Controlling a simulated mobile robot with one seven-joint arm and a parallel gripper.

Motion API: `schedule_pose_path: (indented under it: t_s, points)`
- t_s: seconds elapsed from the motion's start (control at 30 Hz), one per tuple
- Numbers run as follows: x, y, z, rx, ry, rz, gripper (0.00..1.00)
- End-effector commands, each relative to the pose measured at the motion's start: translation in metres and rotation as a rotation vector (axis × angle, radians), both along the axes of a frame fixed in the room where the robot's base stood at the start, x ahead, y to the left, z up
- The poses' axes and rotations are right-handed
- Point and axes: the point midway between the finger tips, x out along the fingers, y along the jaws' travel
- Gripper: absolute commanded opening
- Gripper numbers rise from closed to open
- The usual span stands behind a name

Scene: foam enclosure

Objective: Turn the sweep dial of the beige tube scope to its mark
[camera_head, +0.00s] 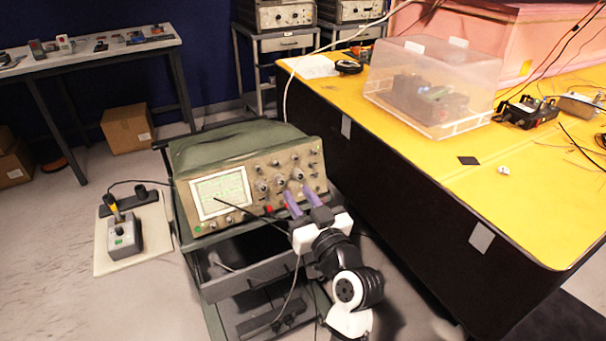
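The beige tube scope (214,191) stands on a green-grey cart, with a lit greenish screen (220,193) on the left of its face and several knobs on the right. Larger dials (279,180) sit in a row at mid-height on the panel. Their labels and marks are too small to read, so I cannot tell which is the sweep dial. My gripper (298,191) is in front of the panel's lower right part, its two purple fingers apart with a gap between them. The fingertips appear just below the rightmost larger dial (297,174). I cannot tell whether they touch the panel. The fingers hide part of the lower panel.
A dark probe cable runs from the panel's lower edge. The cart's open drawer (262,278) is below my gripper. A yellow-topped bench (540,205) with a clear plastic box (430,85) stands right. A grey control box (124,236) lies on a board at left.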

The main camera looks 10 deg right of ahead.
Motion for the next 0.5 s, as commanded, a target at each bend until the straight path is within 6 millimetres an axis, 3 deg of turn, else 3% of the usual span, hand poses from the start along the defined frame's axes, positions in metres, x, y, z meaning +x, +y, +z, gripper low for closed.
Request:
schedule_pose_path:
  t_s: [0.03,0.1,0.23,0.37,0.5]
  points:
    - [-0.013,-0.022,-0.011,-0.007,0.042,-0.019,0.29]
    - [-0.026,-0.041,-0.023,-0.014,0.078,-0.03,0.29]
    - [-0.036,-0.054,-0.032,-0.019,0.107,-0.033,0.29]
    - [-0.025,-0.052,-0.031,-0.02,0.107,-0.031,0.29]
    - [0.0,-0.046,-0.029,-0.018,0.106,-0.03,0.29]
